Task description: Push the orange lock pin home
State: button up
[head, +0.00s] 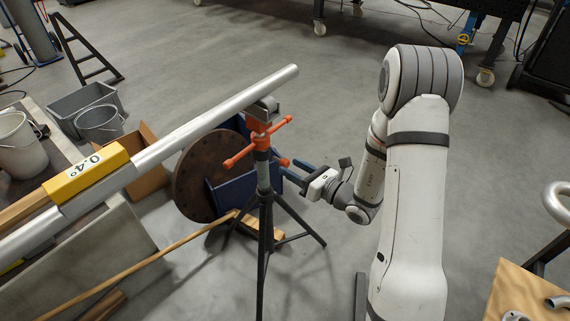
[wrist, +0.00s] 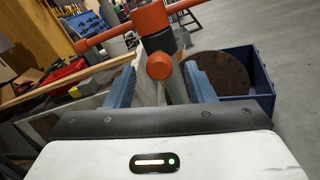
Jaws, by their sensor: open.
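The orange lock pin (head: 283,162) sticks out of the grey post of a pipe stand (head: 263,175), below the orange cross handle (head: 258,142). In the wrist view its round knob (wrist: 160,66) faces me end-on. My gripper (head: 291,170) reaches the pin from the right in the head view. In the wrist view its two blue-grey fingers (wrist: 160,75) are open, one on each side of the knob, with gaps visible. How far the pin sits in the post cannot be told.
A long silver pipe (head: 215,118) with a yellow level gauge (head: 85,175) rests on the stand head. A blue bin (wrist: 258,75) and a brown disc (head: 195,180) stand behind the post. Black tripod legs (head: 300,220) spread below.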

aim_at(288, 165)
jog(key=shift+x, duration=1.8)
grip_shut()
